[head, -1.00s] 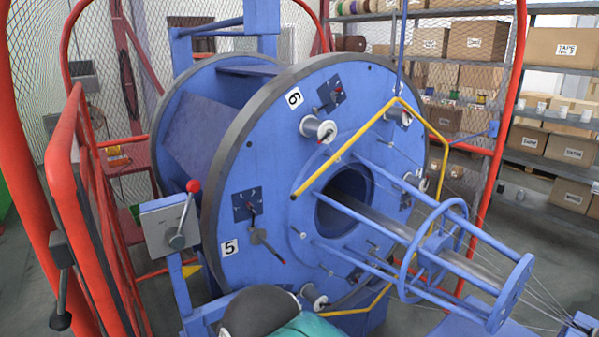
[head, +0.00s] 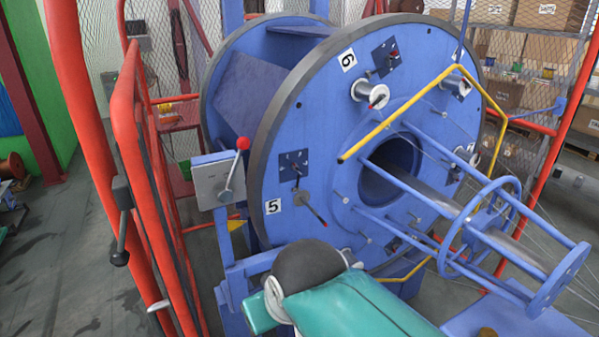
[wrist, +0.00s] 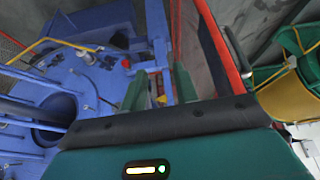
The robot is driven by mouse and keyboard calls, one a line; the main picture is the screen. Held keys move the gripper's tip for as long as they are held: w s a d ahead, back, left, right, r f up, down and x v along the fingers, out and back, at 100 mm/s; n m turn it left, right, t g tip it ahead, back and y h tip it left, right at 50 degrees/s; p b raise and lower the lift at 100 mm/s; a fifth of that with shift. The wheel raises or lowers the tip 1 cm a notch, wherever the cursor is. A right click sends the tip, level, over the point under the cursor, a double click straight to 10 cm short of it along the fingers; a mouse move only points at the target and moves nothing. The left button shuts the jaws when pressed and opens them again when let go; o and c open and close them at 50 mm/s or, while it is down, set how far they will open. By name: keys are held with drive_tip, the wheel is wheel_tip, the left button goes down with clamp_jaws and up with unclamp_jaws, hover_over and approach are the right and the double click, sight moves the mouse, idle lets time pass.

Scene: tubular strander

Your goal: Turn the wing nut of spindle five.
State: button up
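The blue front disc (head: 330,130) of the strander faces me at an angle in the head view. I cannot make out the wing nut's shape. In the wrist view, my gripper (wrist: 158,84) has two green fingers standing apart, with nothing seen between their tips. The disc (wrist: 105,75) shows at the left of them, apart from the fingers. In the head view my teal arm covers the bottom middle, and the fingers are hidden.
A grey box with a red-knobbed lever (head: 230,175) stands left of the disc. Red guard rails (head: 140,150) run along the left. A yellow bent bar (head: 400,115) and a blue cage (head: 470,230) jut out at the right. Open floor (head: 60,240) lies at the far left.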

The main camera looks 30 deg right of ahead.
drive_tip(key=w+d+r+t+h, duration=0.2)
drive_tip(key=w+d+t+h, duration=0.3)
drive_tip(key=w+d, duration=1.05)
drive_tip(key=n+t+y, duration=0.4)
drive_tip(key=n+t, duration=0.1)
drive_tip(key=t, duration=0.2)
approach(299, 171)
drive_tip(key=w, duration=0.8)
drive_tip(key=shift+w+d+f, duration=0.1)
drive_tip(key=shift+w+d, duration=0.15)
drive_tip(key=shift+w, duration=0.05)
clamp_jaws()
